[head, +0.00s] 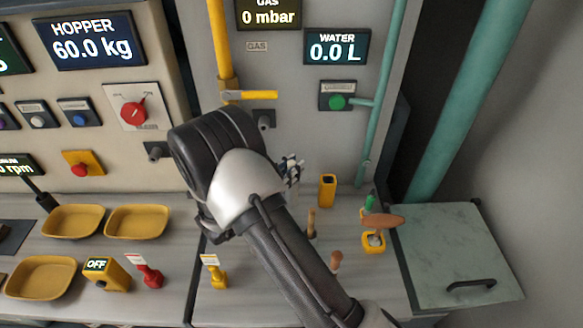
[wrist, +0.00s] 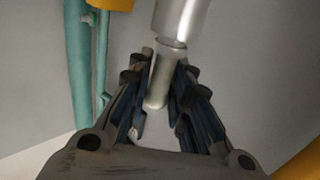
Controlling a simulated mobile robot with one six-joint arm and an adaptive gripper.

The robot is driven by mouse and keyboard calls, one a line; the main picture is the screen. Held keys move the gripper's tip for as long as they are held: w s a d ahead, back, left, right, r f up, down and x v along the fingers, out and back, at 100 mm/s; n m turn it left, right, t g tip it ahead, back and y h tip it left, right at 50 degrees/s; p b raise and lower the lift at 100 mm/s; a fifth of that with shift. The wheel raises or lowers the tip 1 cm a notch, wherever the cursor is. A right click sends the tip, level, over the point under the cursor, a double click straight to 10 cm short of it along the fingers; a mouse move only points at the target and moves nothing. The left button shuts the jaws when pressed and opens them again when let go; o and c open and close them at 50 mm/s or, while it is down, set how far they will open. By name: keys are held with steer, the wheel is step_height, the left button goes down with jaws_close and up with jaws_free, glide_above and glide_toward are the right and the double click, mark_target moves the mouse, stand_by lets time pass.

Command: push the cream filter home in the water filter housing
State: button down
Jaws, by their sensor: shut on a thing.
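My gripper (wrist: 164,78) is shut on the filter (wrist: 158,82), a pale grey-cream cylinder between the two dark ribbed fingers. A silvery cylinder (wrist: 182,18), seemingly the water filter housing, is directly above the filter at the top of the wrist view. The filter's upper end is at or close to the housing's lower rim; I cannot tell how far it is inside. In the head view my gripper (head: 291,170) shows only in part beside my wrist, which hides the filter and the housing there.
A teal pipe (wrist: 77,60) and a yellow part (wrist: 110,4) are at the upper left of the wrist view. In the head view, a yellow block (head: 327,190), wooden-handled tools (head: 311,222) and a yellow holder (head: 373,243) stand on the counter below.

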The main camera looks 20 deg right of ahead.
steer(key=shift+f, duration=0.25)
steer(key=c, duration=1.4)
jaws_free()
steer(key=shift+o, duration=0.2)
step_height(320, 180, up, 10)
